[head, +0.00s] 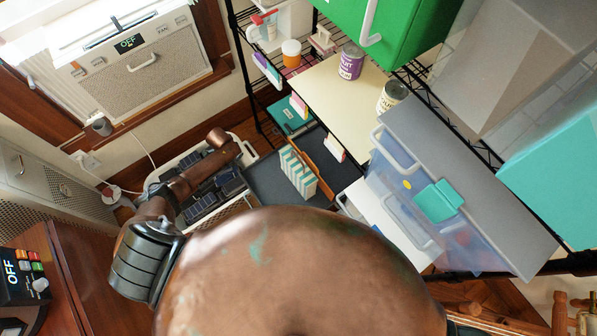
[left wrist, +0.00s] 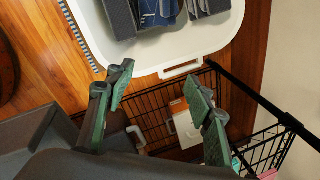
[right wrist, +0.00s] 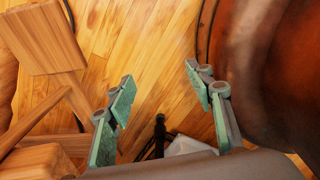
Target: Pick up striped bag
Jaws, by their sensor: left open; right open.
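The striped bag (head: 298,172), teal and white, stands upright on a dark grey surface in the lower part of the black wire shelf in the head view. An orange-brown panel stands close by its right side. I cannot make out the bag in either wrist view. My left gripper (left wrist: 160,105) is open and empty in the left wrist view, over the wire shelf edge and near a white bin. Its fingers are not clear in the head view. My right gripper (right wrist: 165,95) is open and empty above the wooden floor, away from the bag.
The white bin (left wrist: 168,48) holds dark items. A cream shelf board (head: 325,95) carries cans above and beside the bag. A clear drawer box (head: 400,205) stands right of it. Wooden furniture (right wrist: 45,40) is left of my right gripper.

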